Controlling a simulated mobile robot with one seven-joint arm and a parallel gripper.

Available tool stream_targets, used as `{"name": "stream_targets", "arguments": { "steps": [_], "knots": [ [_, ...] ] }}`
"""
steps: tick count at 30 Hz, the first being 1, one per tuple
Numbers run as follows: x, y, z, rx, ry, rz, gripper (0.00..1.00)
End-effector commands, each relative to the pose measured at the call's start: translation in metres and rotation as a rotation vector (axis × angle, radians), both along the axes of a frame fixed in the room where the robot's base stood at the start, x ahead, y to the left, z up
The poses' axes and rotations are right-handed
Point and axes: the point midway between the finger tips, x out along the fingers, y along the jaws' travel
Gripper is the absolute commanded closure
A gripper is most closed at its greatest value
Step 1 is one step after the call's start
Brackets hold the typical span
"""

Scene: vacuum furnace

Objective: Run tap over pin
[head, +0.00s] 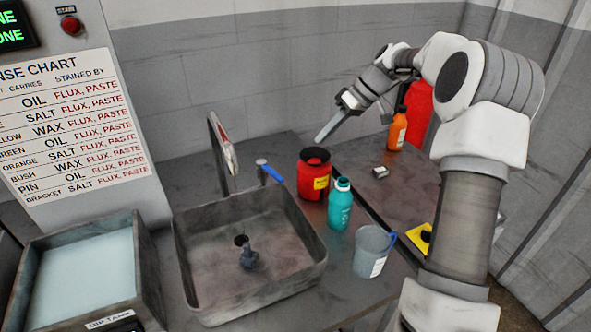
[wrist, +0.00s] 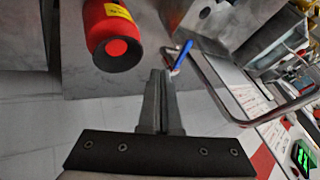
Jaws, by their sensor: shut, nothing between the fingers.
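The sink (head: 183,262) is a grey metal basin with a brown-stained floor. The pin (head: 248,258) is a small dark piece on the basin floor beside the drain hole. The tap (head: 222,150) arches up at the sink's back edge; no water shows from it. Its blue lever (head: 268,171) stands just right of the spout and also shows in the wrist view (wrist: 182,55). My gripper (head: 322,137) is shut and empty, above and behind the red container, right of the lever. In the wrist view its fingertips (wrist: 161,74) point close to the blue lever, apparently apart from it.
The red container (head: 306,182), teal bottle (head: 340,208) and clear beaker (head: 372,255) stand right of the sink. The dip tank (head: 150,265) is at left. An orange bottle (head: 397,132) stands at the back right. A rinse chart (head: 70,125) hangs on the panel.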

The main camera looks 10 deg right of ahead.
Motion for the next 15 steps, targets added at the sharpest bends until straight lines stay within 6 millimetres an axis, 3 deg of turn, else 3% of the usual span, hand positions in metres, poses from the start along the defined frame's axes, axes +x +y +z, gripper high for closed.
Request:
{"name": "stream_targets", "arguments": {
  "steps": [7,15],
  "knots": [
    [0.003,0.012,-0.018,0.011,0.003,0.007,1.0],
    [0.011,0.046,-0.064,0.01,0.005,0.008,1.0]
  ]
}}
